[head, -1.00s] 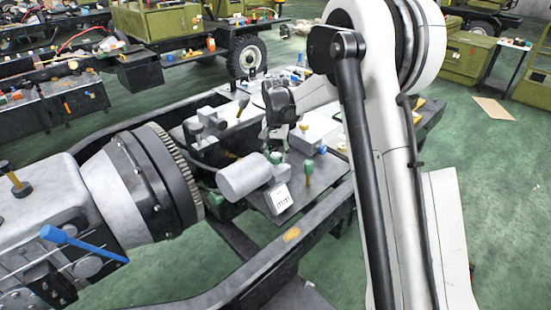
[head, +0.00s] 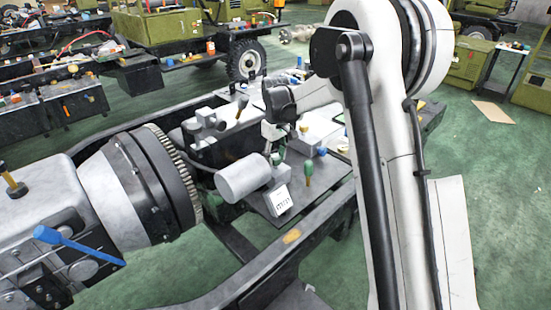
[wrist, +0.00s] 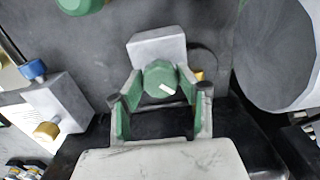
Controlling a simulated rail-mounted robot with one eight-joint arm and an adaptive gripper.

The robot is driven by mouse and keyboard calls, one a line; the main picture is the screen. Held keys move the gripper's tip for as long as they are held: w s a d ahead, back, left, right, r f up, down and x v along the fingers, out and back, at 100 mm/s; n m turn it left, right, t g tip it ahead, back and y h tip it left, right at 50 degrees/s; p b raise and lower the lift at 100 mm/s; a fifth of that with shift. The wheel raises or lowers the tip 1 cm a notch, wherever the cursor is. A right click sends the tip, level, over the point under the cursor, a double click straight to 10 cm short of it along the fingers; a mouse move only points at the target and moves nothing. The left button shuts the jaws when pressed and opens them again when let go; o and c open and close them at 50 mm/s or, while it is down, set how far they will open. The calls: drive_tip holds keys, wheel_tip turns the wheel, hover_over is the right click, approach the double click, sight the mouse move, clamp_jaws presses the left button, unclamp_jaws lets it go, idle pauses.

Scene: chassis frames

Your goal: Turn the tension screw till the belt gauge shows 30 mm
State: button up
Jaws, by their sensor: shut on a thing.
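The tension screw (wrist: 160,78) has a green faceted head with a white mark. In the wrist view it stands in front of a light grey block (wrist: 157,48). My gripper (wrist: 161,90) has its two green-padded fingers on either side of the head, shut on it. In the head view my gripper (head: 273,138) points down over the bench mechanism, and the screw is largely hidden. A small white plate with tick marks (head: 282,200), possibly the belt gauge, faces the camera below the grey cylinder (head: 243,178). Its reading is too small to tell.
A green-topped post (head: 309,172) stands right of the white plate. A grey block with blue and yellow knobs (wrist: 60,102) lies left of my gripper in the wrist view. A large toothed ring (head: 170,170) lies left in the head view. Green floor is free at right.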

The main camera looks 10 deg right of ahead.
sight(276, 157)
drive_tip(key=n, duration=0.5)
idle(0.5)
drive_tip(key=o, duration=1.1)
drive_tip(key=shift+o, duration=0.2)
wheel_tip(276, 157, up, 12)
